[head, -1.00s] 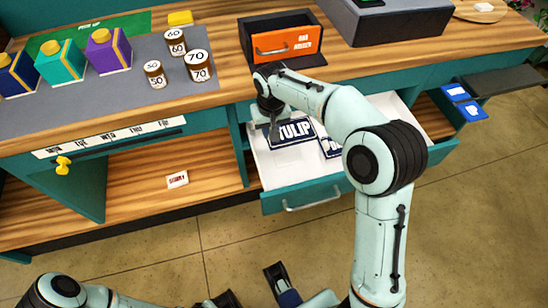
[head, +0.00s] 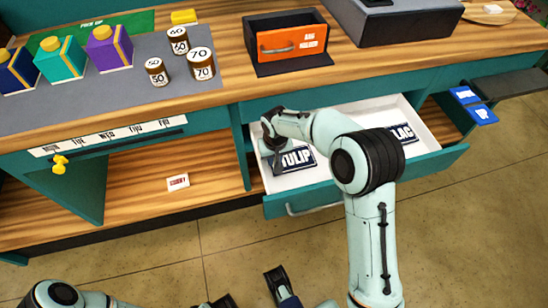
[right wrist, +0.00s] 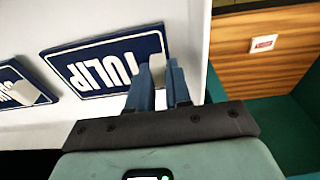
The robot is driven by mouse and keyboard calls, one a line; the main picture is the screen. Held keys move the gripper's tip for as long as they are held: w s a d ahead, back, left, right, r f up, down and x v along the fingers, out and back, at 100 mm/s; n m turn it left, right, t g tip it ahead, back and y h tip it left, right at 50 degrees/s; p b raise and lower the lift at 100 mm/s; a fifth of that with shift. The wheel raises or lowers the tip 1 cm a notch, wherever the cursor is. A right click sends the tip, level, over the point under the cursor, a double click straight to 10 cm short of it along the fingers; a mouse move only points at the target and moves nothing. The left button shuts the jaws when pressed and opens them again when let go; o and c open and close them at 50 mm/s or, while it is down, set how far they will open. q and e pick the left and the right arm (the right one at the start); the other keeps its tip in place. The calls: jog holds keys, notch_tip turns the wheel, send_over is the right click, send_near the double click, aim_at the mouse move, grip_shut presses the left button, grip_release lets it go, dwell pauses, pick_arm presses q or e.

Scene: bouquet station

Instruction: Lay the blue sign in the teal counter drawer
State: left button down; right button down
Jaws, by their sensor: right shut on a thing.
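The blue TULIP sign (head: 297,159) is inside the open teal drawer (head: 440,163), face up at its left end. My right gripper (head: 270,150) is shut on the sign at its edge. The right wrist view shows the fingers (right wrist: 160,88) at the end of the TULIP sign (right wrist: 105,65). I cannot tell if the sign touches the drawer floor. Another blue sign (head: 403,133), its word ending in LAC, lies in the drawer, partly hidden by my right arm.
An orange-fronted box (head: 290,45) stands on the wooden counter above. Several jars (head: 202,64) and gift boxes (head: 108,50) stand to the left. A small white card (head: 178,182) lies on the lower shelf left of the drawer. The drawer's side wall is close to my right fingers.

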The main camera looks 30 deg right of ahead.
jog(key=shift+f, duration=0.15)
jog(key=c, duration=1.1)
grip_release()
pick_arm(q)
jog(key=shift+w+f, duration=0.1)
pick_arm(e)
jog(key=shift+o, duration=0.2)
jog(key=shift+r, duration=0.4)
pick_arm(q)
jog(key=s+r+p, duration=0.1)
jog(key=s+r+g+p, duration=0.1)
jog(key=shift+s+d+r, duration=0.25)
jog(key=shift+d+r, duration=0.1)
jog(key=shift+r, duration=0.05)
pick_arm(e)
notch_tip(320, 180, up, 12)
jog(key=s, duration=0.1)
jog(key=shift+s+a+f, duration=0.2)
jog(key=shift+s+f, duration=0.05)
